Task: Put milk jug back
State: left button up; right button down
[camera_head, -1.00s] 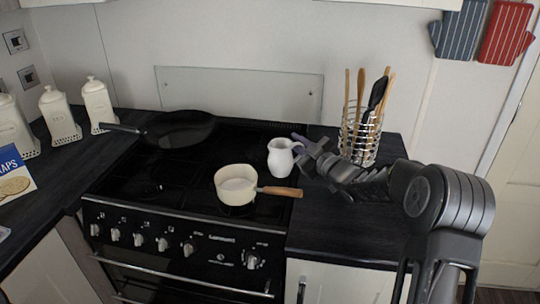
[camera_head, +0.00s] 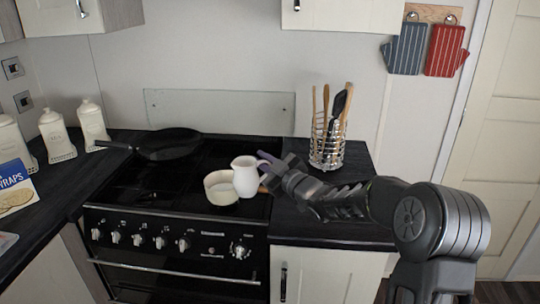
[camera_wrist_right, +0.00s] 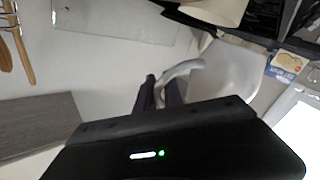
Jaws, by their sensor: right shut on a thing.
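The white milk jug (camera_head: 247,178) is upright over the right side of the hob in the head view, partly covering the cream saucepan (camera_head: 219,194) and its wooden handle. My right gripper (camera_head: 267,164) comes from the right and is shut on the jug's handle. In the right wrist view, the fingers (camera_wrist_right: 160,92) are around the white handle, and the jug's body (camera_wrist_right: 228,72) lies to the right of them. The jug looks raised off the hob. My left gripper is not in view.
A black frying pan (camera_head: 168,144) sits at the back left of the black hob (camera_head: 125,180). A wire utensil holder (camera_head: 327,148) stands on the right counter (camera_head: 300,224), close behind my right forearm. White canisters (camera_head: 57,137) line the left counter. The right counter's front is clear.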

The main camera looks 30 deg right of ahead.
aim_at(244, 193)
jog(key=shift+m+h, duration=0.4)
jog(key=shift+h, duration=0.2)
jog(key=s+a+f, duration=0.1)
jog(key=a+f, duration=0.1)
jog(key=s+a+f, duration=0.1)
jog(key=a+f, duration=0.1)
jog(key=s+a+f+b, duration=0.1)
jog(key=a+f, duration=0.2)
jog(key=shift+s+a, duration=0.1)
jog(key=shift+s, duration=0.1)
pick_arm(q)
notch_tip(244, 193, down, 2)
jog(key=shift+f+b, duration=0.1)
jog(key=shift+b, duration=0.45)
pick_arm(e)
jog(key=s+a+f+h, duration=0.1)
jog(key=s+a+f, duration=0.2)
jog(key=f, duration=0.2)
jog(key=s+a+f+m+h, duration=0.1)
jog(key=s+a+f, duration=0.2)
jog(key=s+f, duration=0.1)
jog(key=shift+a+f, duration=0.15)
jog(key=shift+f, duration=0.65)
